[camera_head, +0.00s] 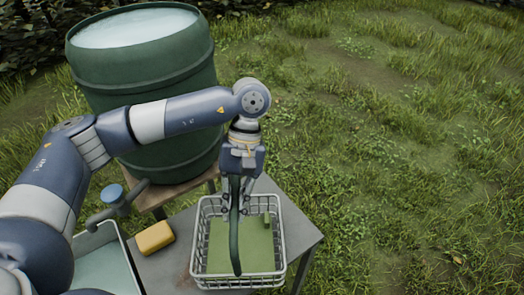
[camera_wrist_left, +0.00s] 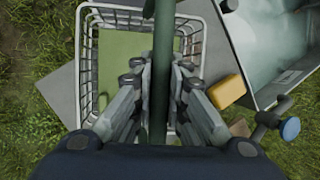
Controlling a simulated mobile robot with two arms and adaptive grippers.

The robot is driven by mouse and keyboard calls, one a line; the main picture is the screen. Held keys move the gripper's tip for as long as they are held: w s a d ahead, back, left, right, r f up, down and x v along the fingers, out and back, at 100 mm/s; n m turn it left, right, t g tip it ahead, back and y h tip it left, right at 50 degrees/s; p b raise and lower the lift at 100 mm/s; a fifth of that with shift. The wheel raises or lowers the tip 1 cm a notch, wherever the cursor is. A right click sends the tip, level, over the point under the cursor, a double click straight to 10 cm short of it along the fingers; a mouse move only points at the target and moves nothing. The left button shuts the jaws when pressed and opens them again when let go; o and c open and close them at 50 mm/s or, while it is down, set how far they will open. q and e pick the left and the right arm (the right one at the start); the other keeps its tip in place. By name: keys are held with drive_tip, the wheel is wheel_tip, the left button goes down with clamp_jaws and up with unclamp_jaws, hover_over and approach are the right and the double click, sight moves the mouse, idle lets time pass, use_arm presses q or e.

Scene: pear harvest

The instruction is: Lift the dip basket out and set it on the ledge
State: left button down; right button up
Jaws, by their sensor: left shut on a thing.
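The dip basket (camera_head: 284,250) is a pale grey wire basket with a flat green floor and a dark green bar-like handle arching over it. It is at the lower middle of the head view, over the grey ledge (camera_head: 305,232). I cannot tell for sure whether it rests on the ledge or hangs just above it. My left gripper (camera_head: 236,205) points down over the basket, shut on the handle. In the left wrist view the handle (camera_wrist_left: 163,60) runs between the fingers, with the basket (camera_wrist_left: 88,60) below.
A water-filled basin (camera_head: 110,262) is left of the ledge, with a blue-topped tap (camera_head: 112,194) beside it. A yellow sponge-like block (camera_head: 154,237) lies on the ledge between basin and basket. A green barrel (camera_head: 145,75) stands on a wooden stand behind. Grass at right is open.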

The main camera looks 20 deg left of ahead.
use_arm(q)
drive_tip(key=w+d+r+n+t+h+p, duration=0.1)
drive_tip(key=w+r+n+t+h+p, duration=0.15)
drive_tip(key=w+n, duration=0.6)
drive_tip(key=w+d+r+n+t+h+p, duration=0.1)
drive_tip(key=w+n+t+h+p, duration=0.15)
drive_tip(key=n, duration=1.05)
drive_tip(key=shift+t, duration=0.5)
drive_tip(key=shift+w+a+f+b, duration=0.1)
drive_tip(key=shift+w+f+b, duration=0.15)
drive_tip(key=shift+f+b, duration=0.9)
drive_tip(key=shift+w+f+b, duration=0.2)
drive_tip(key=shift+f+b, duration=0.65)
drive_tip(key=shift+f, duration=0.6)
use_arm(e)
drive_tip(key=shift+s+a+r, duration=0.1)
drive_tip(key=shift+s+r, duration=0.65)
drive_tip(key=shift+a, duration=0.2)
use_arm(q)
drive_tip(key=shift+f+b, duration=0.4)
drive_tip(key=shift+b, duration=0.15)
use_arm(e)
drive_tip(key=shift+f, duration=0.55)
